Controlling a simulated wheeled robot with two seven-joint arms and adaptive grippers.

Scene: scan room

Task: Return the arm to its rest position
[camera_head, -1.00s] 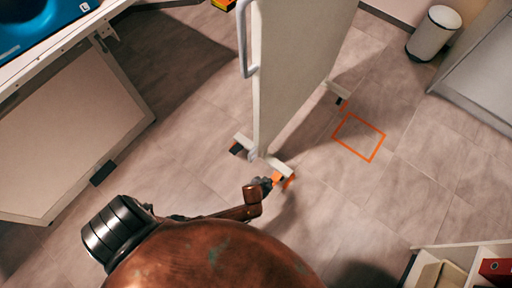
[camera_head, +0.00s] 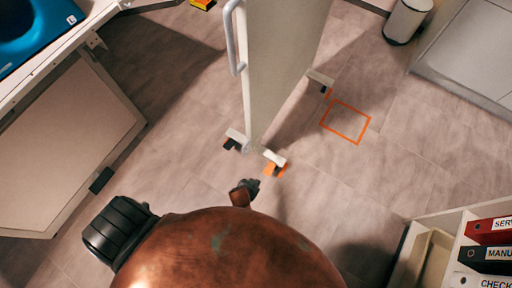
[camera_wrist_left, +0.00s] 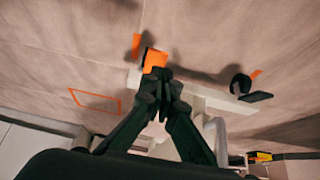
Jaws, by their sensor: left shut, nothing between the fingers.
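My left gripper (camera_head: 250,187) shows past a copper-brown part of my arm, over the tiled floor. In the left wrist view its two dark fingers (camera_wrist_left: 160,86) meet at the tips, with nothing held. Most of the arm is hidden behind my large copper-coloured body part at the bottom of the head view. My right gripper is in neither view.
A white screen panel (camera_head: 282,65) on feet with casters stands just ahead of the gripper. An orange square (camera_head: 346,121) is marked on the floor. A shelf with binders (camera_head: 490,230) is at lower right, a bin (camera_head: 407,20) at upper right, a table (camera_head: 50,62) at left.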

